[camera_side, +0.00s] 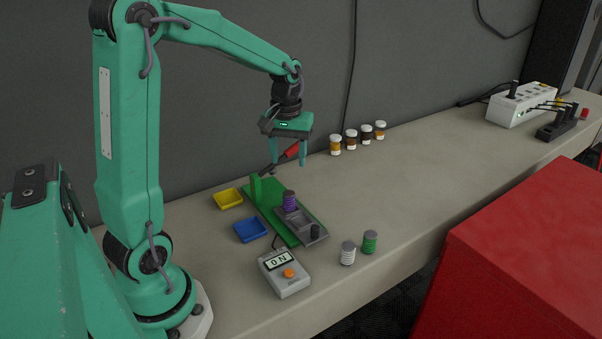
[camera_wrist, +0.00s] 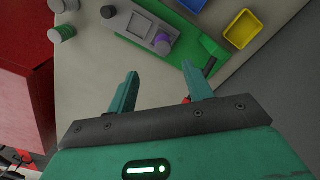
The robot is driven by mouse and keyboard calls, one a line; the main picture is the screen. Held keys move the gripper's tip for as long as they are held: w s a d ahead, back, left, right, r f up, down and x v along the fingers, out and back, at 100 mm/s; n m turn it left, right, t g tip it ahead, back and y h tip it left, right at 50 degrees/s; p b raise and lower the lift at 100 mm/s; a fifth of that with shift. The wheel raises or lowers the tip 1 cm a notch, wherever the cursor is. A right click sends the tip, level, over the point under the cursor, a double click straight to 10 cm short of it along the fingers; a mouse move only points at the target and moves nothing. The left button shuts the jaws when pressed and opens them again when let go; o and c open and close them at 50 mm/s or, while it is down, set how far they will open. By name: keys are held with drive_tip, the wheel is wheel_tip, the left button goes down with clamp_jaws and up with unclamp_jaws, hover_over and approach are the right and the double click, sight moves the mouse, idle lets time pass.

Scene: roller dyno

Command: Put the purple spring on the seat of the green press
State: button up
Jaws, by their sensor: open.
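The green press (camera_side: 272,215) lies on the bench, with an upright green block at its back end and a grey bed at its front. The purple spring (camera_side: 289,201) stands upright on the press, at the block end of the grey bed. In the wrist view the purple spring (camera_wrist: 162,46) shows from above with a grey top, beside the green plate of the press (camera_wrist: 207,46). My gripper (camera_side: 288,161) is above the press, clear of the spring. Its fingers (camera_wrist: 160,72) are apart with nothing between them. The spring's foot is partly hidden.
A black lever with a red grip (camera_side: 292,151) rises behind the press, close to my fingers. Yellow (camera_side: 228,198) and blue (camera_side: 250,229) trays, a readout box (camera_side: 285,273), and white (camera_side: 348,254) and green (camera_side: 370,242) springs surround the press. Several jars stand behind.

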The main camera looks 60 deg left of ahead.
drive_tip(key=s+d+r+m+t, duration=0.2)
drive_tip(key=s+d+r+m, duration=0.1)
drive_tip(key=s+d, duration=0.4)
drive_tip(key=s+d+r+m+t, duration=0.3)
drive_tip(key=s+d+r+m, duration=0.1)
drive_tip(key=s+d, duration=0.3)
drive_tip(key=shift+r+m, duration=0.15)
drive_tip(key=shift+m, duration=0.65)
